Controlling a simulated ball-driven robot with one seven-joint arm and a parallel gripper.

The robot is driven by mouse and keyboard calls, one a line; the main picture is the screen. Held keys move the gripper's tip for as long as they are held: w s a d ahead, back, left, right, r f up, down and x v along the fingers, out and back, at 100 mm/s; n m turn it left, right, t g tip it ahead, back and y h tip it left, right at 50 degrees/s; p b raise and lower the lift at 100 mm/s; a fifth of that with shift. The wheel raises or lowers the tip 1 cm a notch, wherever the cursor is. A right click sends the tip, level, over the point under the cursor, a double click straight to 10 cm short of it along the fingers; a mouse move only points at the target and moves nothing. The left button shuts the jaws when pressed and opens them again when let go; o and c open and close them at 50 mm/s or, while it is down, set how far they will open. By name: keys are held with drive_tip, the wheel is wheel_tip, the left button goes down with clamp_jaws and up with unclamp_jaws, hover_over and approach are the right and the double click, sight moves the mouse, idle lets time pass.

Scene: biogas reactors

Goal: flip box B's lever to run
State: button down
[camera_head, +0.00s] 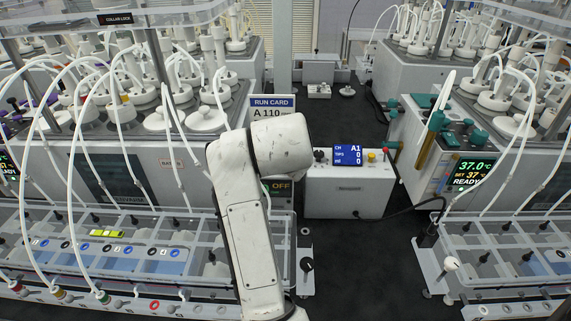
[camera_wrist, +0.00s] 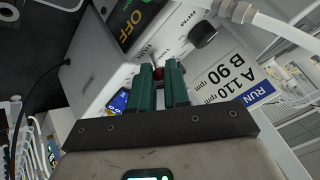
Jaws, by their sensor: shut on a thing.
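A box with an OFF display (camera_wrist: 133,22) fills the upper part of the wrist view; its label does not show clearly enough to tell its letter. The lever's shaft is mostly hidden by the fingers. My gripper is hidden in the head view.
The run card (camera_wrist: 236,82) reads A 110 rpm, B 90 rpm, and stands beside the box. A black knob (camera_wrist: 202,35) and a white hose (camera_wrist: 270,22) are close to the fingers. A white pump box (camera_head: 345,190) with a blue display stands to the right.

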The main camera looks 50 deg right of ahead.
idle(0.3)
drive_tip(key=c, duration=1.1)
unclamp_jaws()
drive_tip(key=shift+a, duration=0.1)
drive_tip(key=v, duration=1)
drive_tip(key=shift+s+a+r, duration=0.2)
drive_tip(key=shift+r, duration=0.05)
